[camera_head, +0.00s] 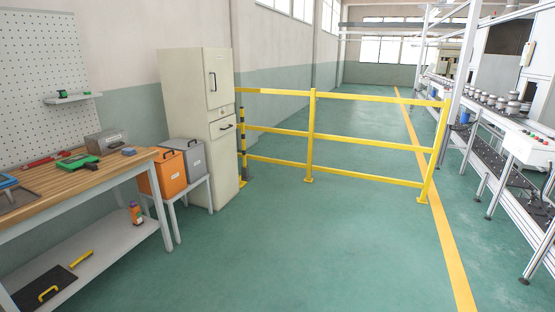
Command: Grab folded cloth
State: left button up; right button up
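A small blue item (129,151) lies on the right end of the wooden workbench (125,168). It may be the folded cloth, but it is too small to tell. Another blue object (8,182) is partly cut off at the left picture edge, on a dark mat (18,200) on the bench. Neither of my grippers is in view.
On the bench are a green tool (77,162), a red tool (38,162) and a grey metal box (106,141). An orange box (170,173) and a grey box (188,157) stand beside it. A yellow railing (311,135) crosses behind open green floor (300,245).

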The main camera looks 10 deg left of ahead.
aim_at(130, 151)
jog(key=z, duration=0.2)
jog(key=i, duration=2.3)
jog(key=u, duration=0.15)
jog(key=i, duration=2.05)
jog(key=u, duration=0.55)
